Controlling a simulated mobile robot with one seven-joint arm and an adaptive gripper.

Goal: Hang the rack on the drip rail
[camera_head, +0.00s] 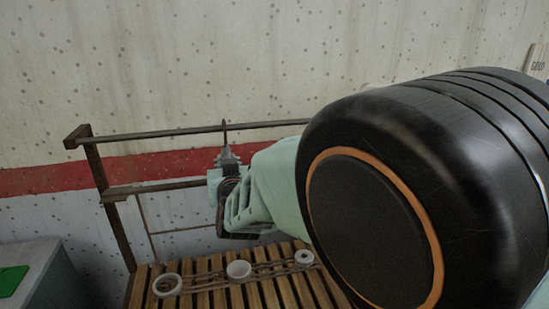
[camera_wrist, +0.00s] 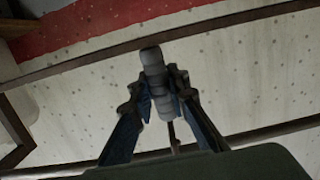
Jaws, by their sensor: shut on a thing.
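My gripper (camera_head: 228,172) is shut on a grey ribbed grip (camera_head: 228,156), beside the rails. In the wrist view the same grip (camera_wrist: 154,70) sits between my two fingers (camera_wrist: 160,98). A thin dark hook (camera_head: 224,130) rises from the grip and overlaps the upper rail (camera_head: 170,134); I cannot tell whether it touches or rests on it. A lower rail (camera_head: 160,187) runs behind my gripper. Thin brown rods (camera_head: 182,230) show below it; I cannot tell whether they belong to the held rack. My arm hides the rails' right part.
A slatted wooden bench (camera_head: 210,290) stands below, with a white ring (camera_head: 167,286), a white cup (camera_head: 239,270) and another small white ring (camera_head: 304,258). A grey cabinet (camera_head: 40,275) with a green pad (camera_head: 11,281) is at left. A speckled wall stands close behind.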

